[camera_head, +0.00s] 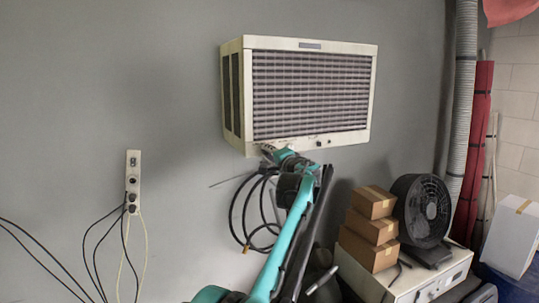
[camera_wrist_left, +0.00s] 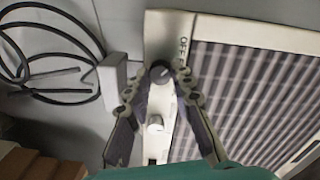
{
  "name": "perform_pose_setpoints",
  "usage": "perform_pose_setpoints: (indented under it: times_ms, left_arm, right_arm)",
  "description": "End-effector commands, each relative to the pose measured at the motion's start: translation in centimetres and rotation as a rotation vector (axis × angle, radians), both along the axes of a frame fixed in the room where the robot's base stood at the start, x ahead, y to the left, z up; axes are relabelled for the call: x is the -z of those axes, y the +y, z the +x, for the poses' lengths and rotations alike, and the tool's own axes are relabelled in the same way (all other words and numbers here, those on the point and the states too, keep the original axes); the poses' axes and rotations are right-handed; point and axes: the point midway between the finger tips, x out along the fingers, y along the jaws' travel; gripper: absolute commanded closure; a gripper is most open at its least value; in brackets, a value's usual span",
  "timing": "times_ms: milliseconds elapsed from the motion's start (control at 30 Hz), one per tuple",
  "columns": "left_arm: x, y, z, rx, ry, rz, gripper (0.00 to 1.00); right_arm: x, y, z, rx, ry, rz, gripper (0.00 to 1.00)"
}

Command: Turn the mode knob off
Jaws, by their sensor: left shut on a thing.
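The white wall air conditioner (camera_head: 236,43) hangs on the grey wall, and its striped grille fills the right of the left wrist view (camera_wrist_left: 250,85). My left gripper (camera_head: 268,151) is at the lower left corner of its front. In the left wrist view, the fingertips of this gripper (camera_wrist_left: 160,80) sit on both sides of a dark round knob (camera_wrist_left: 160,70) and are shut on it. The letters "OFF" show beside this knob; the rest of the label is hidden by a finger. A pale second knob (camera_wrist_left: 155,123) lies between the fingers, apart from them. My right gripper is out of view.
Black cable loops (camera_head: 238,215) hang on the wall below the unit. Stacked brown boxes (camera_head: 372,228) and a black fan (camera_head: 423,210) stand on a white cabinet (camera_head: 440,280) at the lower right. An outlet strip (camera_head: 133,170) with cords is on the left wall.

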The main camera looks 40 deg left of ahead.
Motion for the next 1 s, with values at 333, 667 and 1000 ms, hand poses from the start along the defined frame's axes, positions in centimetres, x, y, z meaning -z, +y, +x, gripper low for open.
perform_pose_setpoints:
  times_ms: [333,667,1000]
  left_arm:
    - [0.2,0.0,0.0,-0.001,-0.004,-0.006,1.0]
    - [0.1,0.0,0.0,-0.001,-0.002,-0.002,0.56]
    - [0.0,-3.2,-1.6,0.002,-0.002,-0.003,0.56]
  right_arm:
    - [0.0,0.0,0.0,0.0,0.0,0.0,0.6]
    - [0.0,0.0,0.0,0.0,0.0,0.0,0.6]
    - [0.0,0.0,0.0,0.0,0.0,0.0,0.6]
